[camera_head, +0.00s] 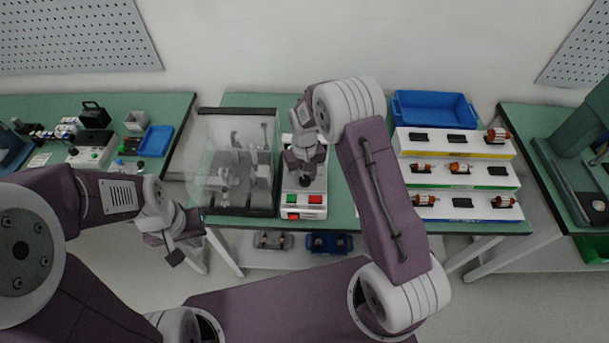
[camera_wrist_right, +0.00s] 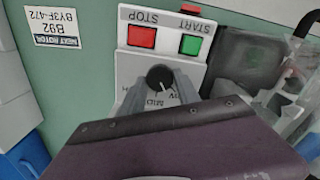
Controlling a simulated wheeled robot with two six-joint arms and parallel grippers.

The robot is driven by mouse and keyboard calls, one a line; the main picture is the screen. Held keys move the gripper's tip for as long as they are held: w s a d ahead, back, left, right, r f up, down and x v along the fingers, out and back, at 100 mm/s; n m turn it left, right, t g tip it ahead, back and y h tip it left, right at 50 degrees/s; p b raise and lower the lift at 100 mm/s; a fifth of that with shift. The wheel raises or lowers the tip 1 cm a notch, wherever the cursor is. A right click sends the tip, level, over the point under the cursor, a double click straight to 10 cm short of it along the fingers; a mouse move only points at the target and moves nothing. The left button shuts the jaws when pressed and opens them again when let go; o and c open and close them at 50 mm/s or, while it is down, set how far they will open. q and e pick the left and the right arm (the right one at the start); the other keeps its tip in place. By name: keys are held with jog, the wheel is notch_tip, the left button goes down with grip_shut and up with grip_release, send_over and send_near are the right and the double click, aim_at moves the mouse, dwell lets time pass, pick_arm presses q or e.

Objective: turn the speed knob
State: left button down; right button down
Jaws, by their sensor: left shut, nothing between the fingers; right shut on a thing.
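The dark round speed knob (camera_wrist_right: 159,76) with a white pointer line sits on a white control box (camera_wrist_right: 132,68), above upside-down MID and LOW labels in the right wrist view. A red STOP button (camera_wrist_right: 141,37) and a green START button (camera_wrist_right: 190,45) are beyond it. My right gripper (camera_head: 306,183) reaches down over the control box (camera_head: 304,211) and is shut on the knob; its purple body hides much of the box's lower part. My left gripper (camera_head: 174,257) is shut and empty, away from the box, in front of the table's left side.
A clear enclosure (camera_head: 207,150) with grey fixtures stands directly left of the box. Stepped racks (camera_head: 470,182) with motor parts stand to the right, with a blue bin (camera_head: 434,95) behind. A white label card (camera_wrist_right: 57,27) lies on the green table.

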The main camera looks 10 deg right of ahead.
aim_at(305, 179)
jog(key=shift+w+r+n, duration=0.1)
jog(key=shift+n, duration=1.5)
jog(key=c, duration=1)
grip_release()
jog(key=shift+o, duration=0.6)
jog(key=shift+r, duration=0.1)
notch_tip(305, 179, up, 9)
jog(key=b, duration=0.1)
